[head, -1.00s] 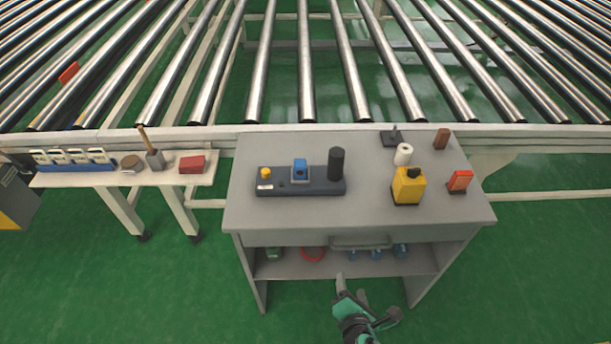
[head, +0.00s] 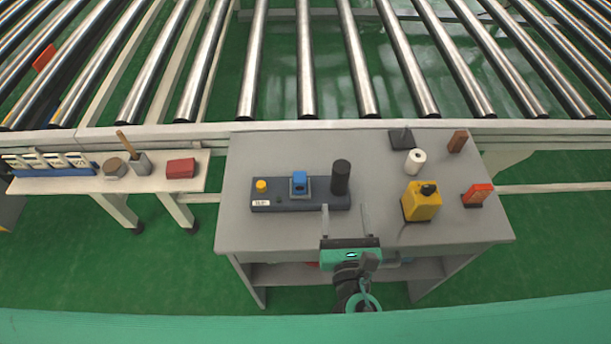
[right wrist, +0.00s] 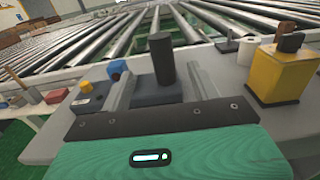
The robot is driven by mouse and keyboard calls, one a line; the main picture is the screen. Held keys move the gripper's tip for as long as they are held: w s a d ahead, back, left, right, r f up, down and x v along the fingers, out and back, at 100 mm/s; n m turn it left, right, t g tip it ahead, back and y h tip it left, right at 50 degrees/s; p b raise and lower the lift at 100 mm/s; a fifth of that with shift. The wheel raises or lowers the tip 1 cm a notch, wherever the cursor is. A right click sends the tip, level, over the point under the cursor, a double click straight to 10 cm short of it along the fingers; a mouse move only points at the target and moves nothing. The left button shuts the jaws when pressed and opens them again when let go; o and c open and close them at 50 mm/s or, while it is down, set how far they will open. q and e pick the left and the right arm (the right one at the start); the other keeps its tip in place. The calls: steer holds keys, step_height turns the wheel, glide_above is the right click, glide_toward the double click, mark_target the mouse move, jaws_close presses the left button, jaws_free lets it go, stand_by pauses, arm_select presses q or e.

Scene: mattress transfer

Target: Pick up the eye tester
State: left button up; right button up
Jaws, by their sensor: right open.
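No item is clearly marked as the eye tester, so I cannot tell which one it is. A dark base (head: 322,200) on the grey table carries a yellow button, a blue block (head: 299,184) and an upright black cylinder (head: 340,177). My right gripper (head: 345,208) is open and empty over the table's front edge, its fingers pointing at the cylinder end of the base. In the right wrist view the black cylinder (right wrist: 161,58) stands beyond and between the two fingers (right wrist: 160,84), with no contact visible. My left gripper is not in view.
The grey table (head: 270,232) also holds a yellow bottle-like box (head: 421,203), a white roll (head: 415,161), a brown block (head: 457,142) and a red-orange item (head: 477,194) at right. A side shelf (head: 193,160) is at left. A roller conveyor (head: 305,60) lies behind.

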mark_target(342, 179)
steer(key=w, duration=0.2)
steer(key=w+p, duration=0.1)
steer(key=shift+w+r, duration=0.3)
steer(key=shift+w, duration=0.05)
steer(key=w, duration=0.3)
steer(key=shift+w+f+p, duration=0.2)
steer(key=shift+w+p, duration=0.15)
steer(key=shift+w, duration=0.3)
steer(key=w, duration=0.2)
steer(key=w+f, duration=0.1)
steer(key=w, duration=0.1)
steer(key=shift+w+d+p, duration=0.1)
steer(key=shift+w+p, duration=0.15)
steer(key=shift+p, duration=0.1)
steer(key=shift+w, duration=0.25)
steer(key=shift+f, duration=0.1)
jaws_close()
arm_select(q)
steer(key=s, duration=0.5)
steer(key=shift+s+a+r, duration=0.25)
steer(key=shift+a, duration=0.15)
